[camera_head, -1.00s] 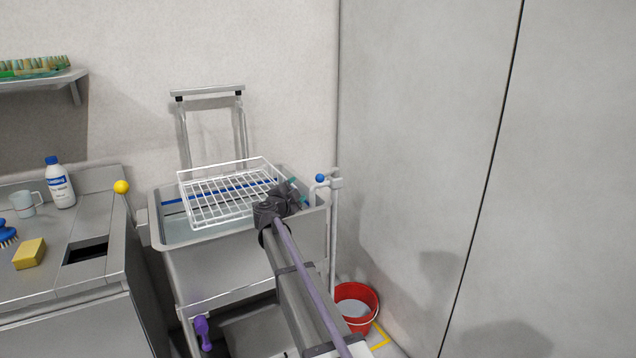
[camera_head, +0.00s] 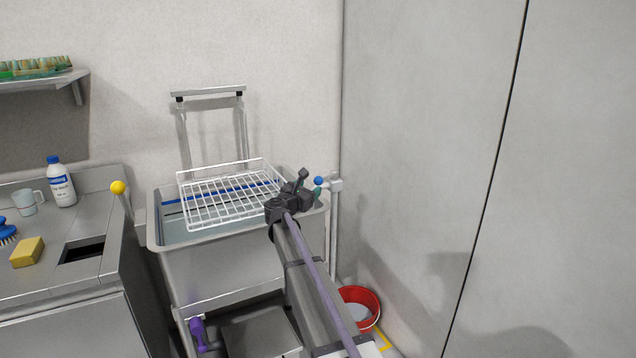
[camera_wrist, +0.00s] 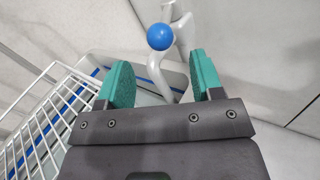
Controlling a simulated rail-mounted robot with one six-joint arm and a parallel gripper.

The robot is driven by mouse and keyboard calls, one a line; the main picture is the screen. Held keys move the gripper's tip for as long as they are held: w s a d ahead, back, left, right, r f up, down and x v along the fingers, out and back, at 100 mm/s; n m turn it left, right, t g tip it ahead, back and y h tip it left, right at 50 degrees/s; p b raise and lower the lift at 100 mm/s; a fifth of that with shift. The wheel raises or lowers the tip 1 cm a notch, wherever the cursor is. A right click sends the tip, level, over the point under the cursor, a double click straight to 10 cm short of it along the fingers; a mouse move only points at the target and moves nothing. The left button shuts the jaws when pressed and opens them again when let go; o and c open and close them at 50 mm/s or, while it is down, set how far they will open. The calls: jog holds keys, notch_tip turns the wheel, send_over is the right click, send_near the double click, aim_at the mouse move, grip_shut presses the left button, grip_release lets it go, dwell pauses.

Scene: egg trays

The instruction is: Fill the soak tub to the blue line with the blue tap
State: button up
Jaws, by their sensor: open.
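The soak tub (camera_head: 225,262) is a grey steel basin under a white wire rack, with a blue line (camera_head: 172,201) on its inner back wall. Pale water (camera_head: 185,232) shows inside the tub; its exact level against the line is partly hidden by the rack. The blue tap (camera_head: 318,181) is a white pipe with a blue ball knob at the tub's right corner. In the wrist view the blue knob (camera_wrist: 160,37) is ahead of my gripper (camera_wrist: 162,80), between the lines of its two green fingers. The gripper is open and empty, apart from the knob.
The wire rack (camera_head: 222,213) lies over the tub beside my gripper. A yellow ball knob (camera_head: 118,187) stands at the tub's left. A red bucket (camera_head: 372,302) is on the floor at right, near the wall. A bottle, mug and sponge (camera_head: 27,252) are on the left counter.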

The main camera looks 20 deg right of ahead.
aim_at(316, 182)
jog(key=x, duration=0.6)
jog(key=shift+w+d, duration=0.25)
jog(key=shift+d, duration=0.05)
grip_shut()
